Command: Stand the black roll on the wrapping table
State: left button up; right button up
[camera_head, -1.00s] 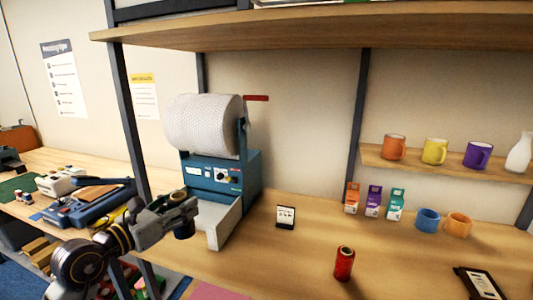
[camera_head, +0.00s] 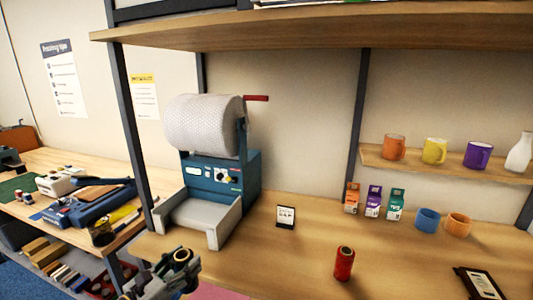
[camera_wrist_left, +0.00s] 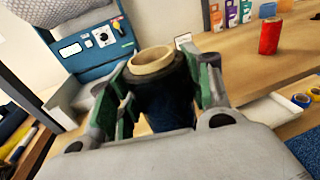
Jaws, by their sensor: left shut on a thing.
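The black roll (camera_wrist_left: 165,105) stands upright between my left gripper's fingers in the left wrist view, its tan core ring facing up. My left gripper (camera_wrist_left: 163,82) is shut on it. In the head view my left gripper (camera_head: 176,264) is low at the bottom left, in front of the wrapping table's front edge, with the black roll (camera_head: 183,257) partly hidden in the fingers. The wrapping table (camera_head: 300,265) is a wooden top. A red roll (camera_head: 344,263) stands upright on it. My right gripper is not in view.
A blue bubble-wrap dispenser (camera_head: 222,172) with a grey tray stands at the table's left. A dark tablet-like thing (camera_head: 480,284) lies at right. The wood around the red roll is clear.

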aim_at(186, 293)
pick_arm(q)
jog(key=f, duration=0.1)
jog(key=s+f, duration=0.1)
jog(key=f, duration=0.1)
jog(key=shift+s+f, duration=0.3)
jog(key=shift+s, duration=0.1)
jog(key=shift+s+f, duration=0.3)
jog(key=shift+f, duration=0.25)
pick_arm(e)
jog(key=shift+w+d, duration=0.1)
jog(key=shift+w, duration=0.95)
